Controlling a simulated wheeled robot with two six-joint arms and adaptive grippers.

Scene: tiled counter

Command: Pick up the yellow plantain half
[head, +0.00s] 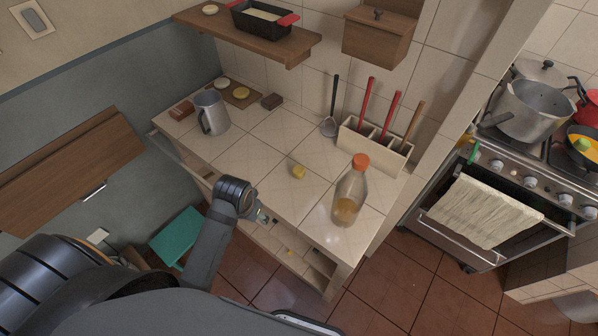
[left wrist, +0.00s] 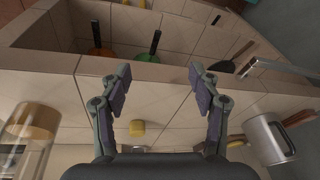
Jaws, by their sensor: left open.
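The yellow plantain half (head: 299,172) is a small yellow piece on the tiled counter, near its middle front. It also shows in the left wrist view (left wrist: 137,128), framed between my left fingers but lower in the picture than their tips. My left gripper (head: 264,216) is at the counter's front edge, to the left of and nearer than the plantain in the head view. In the left wrist view the gripper (left wrist: 160,74) is open, with nothing between its fingers. My right gripper is in neither view.
A bottle with an orange cap (head: 348,192) stands right of the plantain. A metal mug (head: 211,113) stands at the counter's left. A utensil holder (head: 374,146) is at the back. Open shelving (head: 290,250) lies below the front edge. The tiles around the plantain are clear.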

